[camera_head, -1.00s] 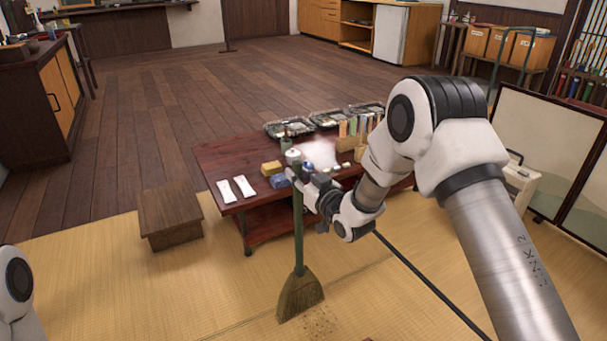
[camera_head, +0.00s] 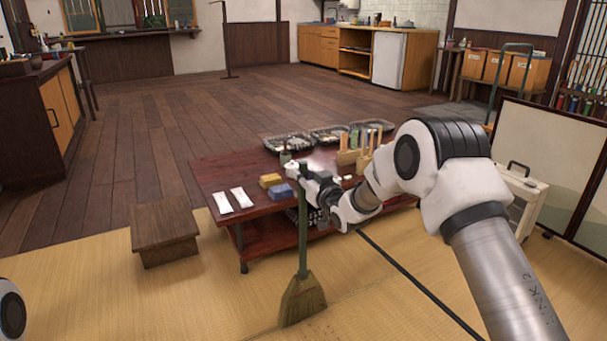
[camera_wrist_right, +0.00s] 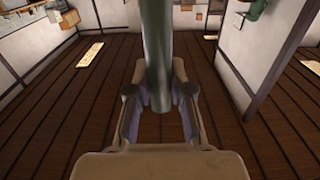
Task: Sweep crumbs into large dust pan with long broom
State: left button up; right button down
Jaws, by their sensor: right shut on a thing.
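The long broom has a straw head (camera_head: 303,300) near the bottom of the head view, low over the tatami, and a green handle standing nearly upright. I cannot tell whether the bristles touch the mat. My right gripper (camera_head: 303,178) is shut on the upper handle, beside the low table's front edge. In the right wrist view the handle (camera_wrist_right: 157,45) runs between the two fingers. The crumbs are out of view now, and I see no dust pan. My left gripper is not in view; only a bit of my left arm shows at the lower left.
A low red-brown table (camera_head: 215,178) with trays, packets and blocks stands behind the broom. A wooden stool (camera_head: 165,228) is left of it. A thin black rod or line (camera_head: 420,285), unclear what, crosses the floor at right. The tatami (camera_head: 120,290) at left is clear.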

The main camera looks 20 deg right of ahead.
jog(key=shift+s+d+f+p, duration=0.35)
jog(key=shift+s+d+p, duration=0.6)
jog(key=shift+s, duration=6.5)
jog(key=shift+s+d+f+p, duration=0.3)
jog(key=shift+s+d+p, duration=0.6)
jog(key=shift+s, duration=6.55)
jog(key=w+r+p, duration=0.3)
jog(key=r+p, duration=0.1)
jog(key=r, duration=0.2)
jog(key=shift+r+p, duration=0.3)
jog(key=shift+r, duration=0.1)
jog(key=shift+w, duration=0.1)
